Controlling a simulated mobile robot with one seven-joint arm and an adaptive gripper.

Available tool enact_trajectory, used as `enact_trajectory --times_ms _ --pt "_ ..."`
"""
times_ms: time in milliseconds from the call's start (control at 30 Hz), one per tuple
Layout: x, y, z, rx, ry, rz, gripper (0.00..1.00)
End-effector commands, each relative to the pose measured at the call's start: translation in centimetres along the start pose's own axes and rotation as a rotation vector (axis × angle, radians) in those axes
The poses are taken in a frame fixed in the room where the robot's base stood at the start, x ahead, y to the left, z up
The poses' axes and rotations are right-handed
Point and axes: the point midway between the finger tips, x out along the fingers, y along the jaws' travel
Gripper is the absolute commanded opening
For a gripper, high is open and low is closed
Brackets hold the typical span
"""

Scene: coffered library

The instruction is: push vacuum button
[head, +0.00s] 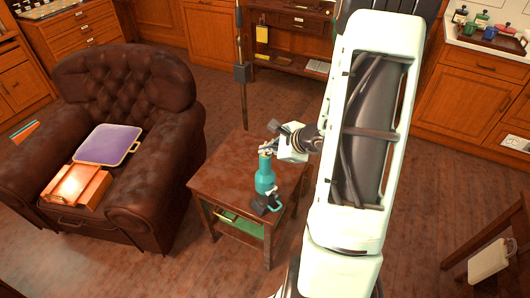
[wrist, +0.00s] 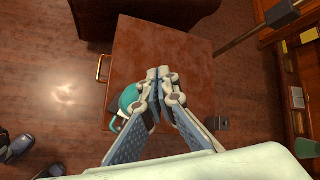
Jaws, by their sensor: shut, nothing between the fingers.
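A teal, bottle-shaped thing (head: 265,178) stands on the small wooden side table (head: 225,165); it looks like the vacuum, but I cannot be sure. A dark part and a teal loop (head: 276,203) are beside its base. In the wrist view its rounded teal part (wrist: 130,97) shows left of my fingers, partly hidden by them. I cannot make out a button. My gripper (head: 268,148) is shut and empty, at the upper end of the teal thing; I cannot tell if they touch. In the wrist view the fingertips (wrist: 163,73) are together over the table top.
A brown leather armchair (head: 130,85) stands left of the table, with a purple tray (head: 107,145) and an orange box (head: 77,186) on it. A thin dark pole (head: 243,110) rises behind the table. A small grey block (wrist: 217,123) shows right of my fingers. Wooden cabinets line the back.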

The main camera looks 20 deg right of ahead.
Motion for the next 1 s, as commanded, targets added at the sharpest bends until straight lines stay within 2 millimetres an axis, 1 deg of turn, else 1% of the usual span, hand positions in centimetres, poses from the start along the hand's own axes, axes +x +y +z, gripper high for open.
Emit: enact_trajectory --times_ms 233,533,1000 --pt "0.1 0.07 -0.07 0.0 0.0 0.0 0.0" --pt "0.72 0.54 -0.5 -0.001 0.0 0.001 0.0" --pt "0.53 0.41 -0.42 0.0 0.001 0.001 0.0"
